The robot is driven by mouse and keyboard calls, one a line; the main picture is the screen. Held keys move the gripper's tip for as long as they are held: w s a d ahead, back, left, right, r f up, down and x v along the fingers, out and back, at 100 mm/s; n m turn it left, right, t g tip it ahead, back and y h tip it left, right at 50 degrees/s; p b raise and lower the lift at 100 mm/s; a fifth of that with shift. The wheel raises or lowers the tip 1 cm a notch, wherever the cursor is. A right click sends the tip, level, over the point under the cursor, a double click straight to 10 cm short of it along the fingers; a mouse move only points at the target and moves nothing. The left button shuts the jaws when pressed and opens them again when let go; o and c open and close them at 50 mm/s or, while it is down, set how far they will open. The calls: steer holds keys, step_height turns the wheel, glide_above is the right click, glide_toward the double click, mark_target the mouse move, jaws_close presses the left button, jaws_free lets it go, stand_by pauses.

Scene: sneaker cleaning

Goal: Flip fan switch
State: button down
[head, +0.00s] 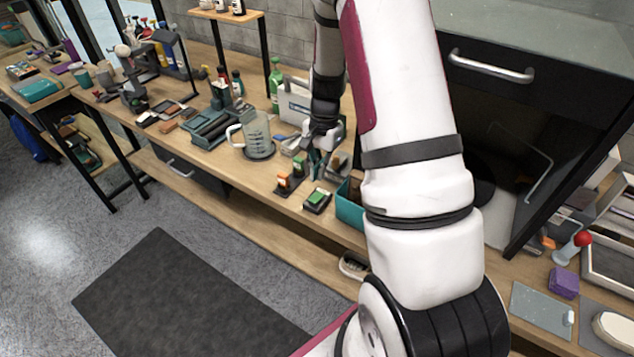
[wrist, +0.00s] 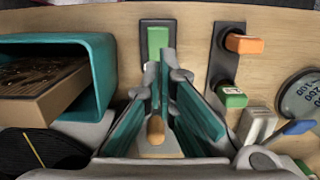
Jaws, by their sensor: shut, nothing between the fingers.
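A dark plate (head: 317,201) with a single green rocker-like piece lies near the front edge of the bench. It also shows in the wrist view (wrist: 158,41), just beyond my fingertips. A second dark plate with an orange piece (wrist: 243,44) and a green piece (wrist: 231,97) lies beside it; its orange piece shows in the head view (head: 283,181). I cannot tell which of these is the fan switch. My gripper (head: 319,166) points down over the bench and is shut and empty. Its fingertips (wrist: 168,55) look close to the single green piece; contact cannot be told.
A teal box (wrist: 105,60) with a brown insert stands left of my fingers in the wrist view. A measuring jug (head: 257,135) stands beside my gripper in the head view. A dark cabinet (head: 520,120) stands on the right. A floor mat (head: 180,300) lies before the bench.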

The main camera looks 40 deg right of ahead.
step_height(320, 180, up, 8)
steer(key=d, duration=0.1)
steer(key=shift+w+b, duration=0.3)
steer(key=shift+b, duration=0.15)
steer(key=shift+f, duration=0.1)
steer(key=shift+d, duration=0.1)
steer(key=s+a+r+n+t+h, duration=0.1)
steer(key=s+a+r+n+t, duration=0.1)
steer(key=s+a+r+n, duration=0.5)
steer(key=s+a+r+n+t, duration=0.2)
steer(key=s+a+r, duration=0.1)
steer(key=a+r, duration=0.75)
steer(key=s+a+r+n+t, duration=0.1)
steer(key=s+a+r+n, duration=0.1)
steer(key=s+n, duration=0.3)
steer(key=s+r, duration=0.1)
steer(key=s, duration=0.2)
steer(key=shift+s+r+t, duration=0.3)
steer(key=shift+s+t, duration=0.1)
steer(key=shift+a, duration=0.1)
